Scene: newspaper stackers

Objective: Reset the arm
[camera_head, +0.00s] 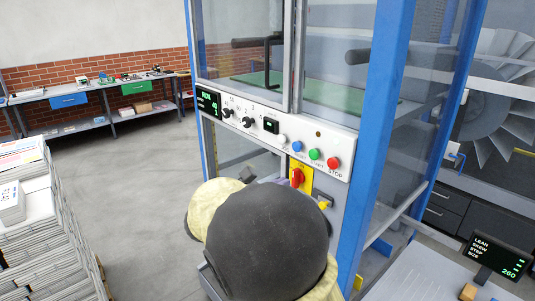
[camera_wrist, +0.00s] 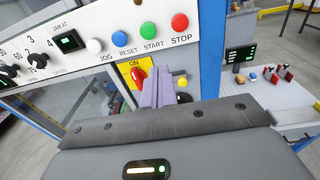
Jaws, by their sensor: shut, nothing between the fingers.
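My gripper (camera_wrist: 164,80) shows in the wrist view as purple-grey fingers, shut and empty. It is in front of the machine's control panel (camera_head: 262,140), below the button row. In the wrist view the fingers partly overlap a yellow plate marked ON with a red rotary switch (camera_wrist: 138,76). I cannot tell whether they touch anything. In the head view my dark, rounded arm link hides most of the gripper. The red switch (camera_head: 298,178) is visible just above that link. The panel has white, blue, green (camera_head: 314,154) and red (camera_head: 334,163) buttons.
Blue frame posts (camera_head: 385,100) and glass enclose the machine close to my arm. Stacked newspapers (camera_head: 40,230) stand at the left. A bench (camera_head: 95,90) lines the brick wall. At the right, a table holds a small display (camera_head: 497,257). Open floor (camera_head: 130,170) lies left of the machine.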

